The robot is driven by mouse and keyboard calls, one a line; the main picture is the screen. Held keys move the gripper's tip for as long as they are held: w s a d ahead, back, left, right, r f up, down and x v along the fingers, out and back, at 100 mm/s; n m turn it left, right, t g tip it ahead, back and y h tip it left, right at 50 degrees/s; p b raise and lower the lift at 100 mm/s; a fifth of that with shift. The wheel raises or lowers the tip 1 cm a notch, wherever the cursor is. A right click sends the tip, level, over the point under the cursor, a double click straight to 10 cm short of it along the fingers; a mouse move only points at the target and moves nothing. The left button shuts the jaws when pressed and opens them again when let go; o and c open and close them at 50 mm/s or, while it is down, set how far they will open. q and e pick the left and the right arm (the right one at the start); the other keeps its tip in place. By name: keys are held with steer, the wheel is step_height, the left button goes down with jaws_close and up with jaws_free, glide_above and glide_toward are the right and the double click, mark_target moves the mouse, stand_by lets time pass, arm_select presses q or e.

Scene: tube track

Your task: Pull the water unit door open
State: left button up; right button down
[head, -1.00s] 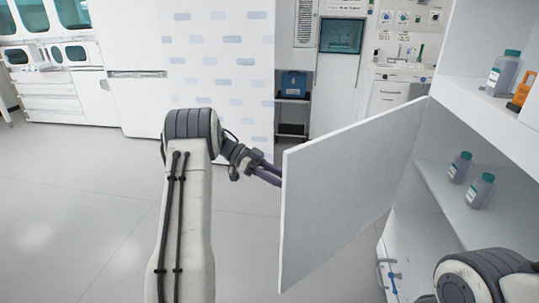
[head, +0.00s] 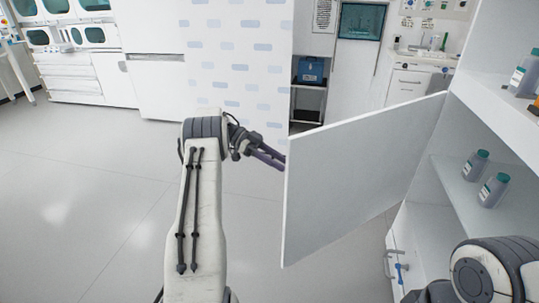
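The white door (head: 355,185) stands swung wide open from the white cabinet at the right, its free edge toward the left. My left gripper (head: 277,160) is at this free edge. Its dark fingers reach the edge and their tips seem hidden behind the panel, so I cannot tell whether they are open, shut or touching the door. Of my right arm only a grey and white joint shows at the bottom right; its gripper is not in view.
Grey bottles (head: 493,190) with green caps stand on the open cabinet's shelf. Another bottle (head: 524,72) stands on a higher shelf. A blue box (head: 311,70) sits on a rack at the back. Grey floor (head: 90,190) is clear to the left.

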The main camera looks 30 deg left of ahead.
arm_select(q)
steer(key=shift+w+a, duration=0.2)
steer(key=shift+a, duration=0.75)
steer(key=shift+w+a, duration=0.15)
steer(key=shift+a, duration=0.8)
